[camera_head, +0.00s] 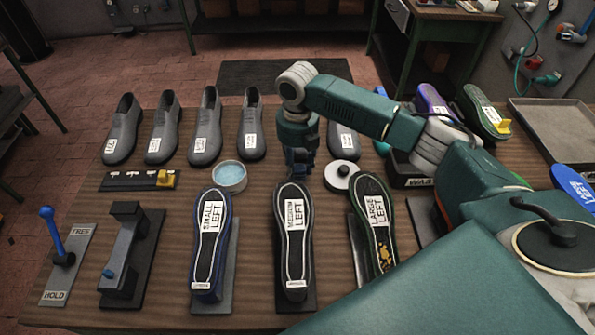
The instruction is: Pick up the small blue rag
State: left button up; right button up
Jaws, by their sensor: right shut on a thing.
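My right gripper (299,166) hangs from the teal arm that comes in from the right, just behind the shoe sole labelled MEDIUM LEFT (293,235). It points down and is shut on a small dark blue thing, which I take for the small blue rag (301,157); little of it shows between the fingers. It is too small in view to tell whether the rag touches the table. My left gripper is not in view.
A round dish with light blue contents (229,178) stands left of the gripper, and a white lid with a black knob (341,177) stands right. Soles labelled SMALL LEFT (211,245) and LARGE LEFT (377,225) flank the middle one. Grey shoes (205,125) line the back.

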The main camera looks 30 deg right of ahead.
aim_at(298, 168)
notch_tip(298, 168, up, 18)
jog(key=b, duration=0.3)
jog(key=shift+r, duration=0.1)
